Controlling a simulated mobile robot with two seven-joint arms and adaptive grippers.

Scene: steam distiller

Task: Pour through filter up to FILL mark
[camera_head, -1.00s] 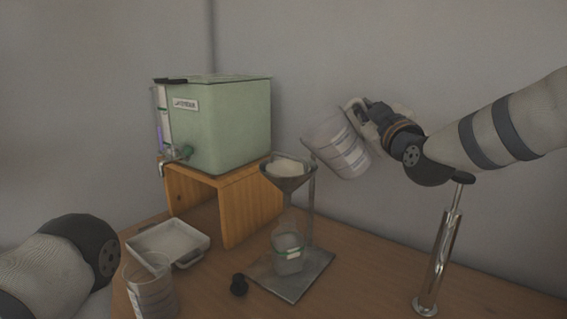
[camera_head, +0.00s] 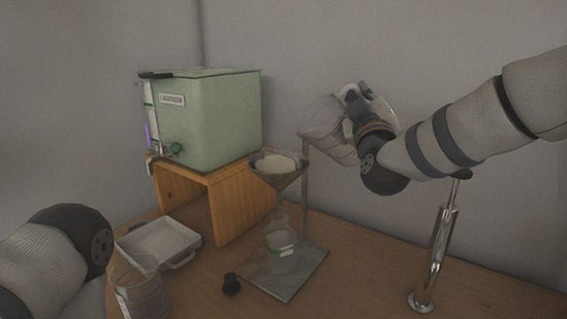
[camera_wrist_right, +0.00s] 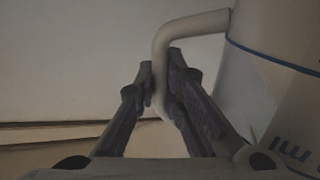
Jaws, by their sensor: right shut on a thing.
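My right gripper (camera_head: 350,100) is shut on the handle of a jug (camera_head: 326,124), which it holds tilted in the air, its mouth toward the left. The handle between the fingers (camera_wrist_right: 160,85) and the jug's side (camera_wrist_right: 280,60) with blue lines show in the right wrist view. The funnel (camera_head: 277,178) with a pale filter in it sits on a stand, below and left of the jug. Under it stands a clear vessel (camera_head: 282,262) with a green band and a white label. I cannot read a FILL mark or see a stream. My left gripper is outside the head view.
A green distiller box (camera_head: 215,120) stands on a wooden stand (camera_head: 235,212) behind the funnel. A chrome post (camera_head: 437,255) stands at right.

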